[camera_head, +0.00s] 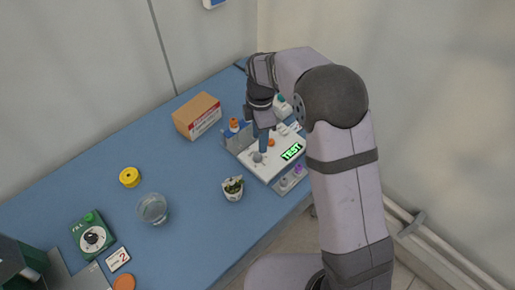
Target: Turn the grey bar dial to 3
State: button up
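A white panel (283,161) lies on the blue table at the right, with a green lit display reading TEST (291,152). A small grey knob (257,157), which looks like the grey bar dial, sits on its left part; its pointing direction is too small to read. An orange knob (271,142) is behind it. My gripper (263,128) points down over the panel's back left part, close behind the grey knob. Its fingertips are small and dark here, so I cannot tell whether they are open or touch anything.
A tube rack (238,137) stands left of the panel, close to my gripper. A cardboard box (197,115) is behind it. A potted plant (233,188) stands in front. A glass bowl (152,208), yellow roll (130,177) and green dial box (93,236) are further left.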

aim_at(257, 154)
jog(key=shift+w+a+f+n, duration=0.1)
jog(key=shift+w+a+n, duration=0.15)
jog(key=shift+a+n, duration=0.2)
jog(key=shift+f, duration=0.1)
jog(key=shift+f+p, duration=1.25)
jog(key=shift+f, duration=2.3)
grip_shut()
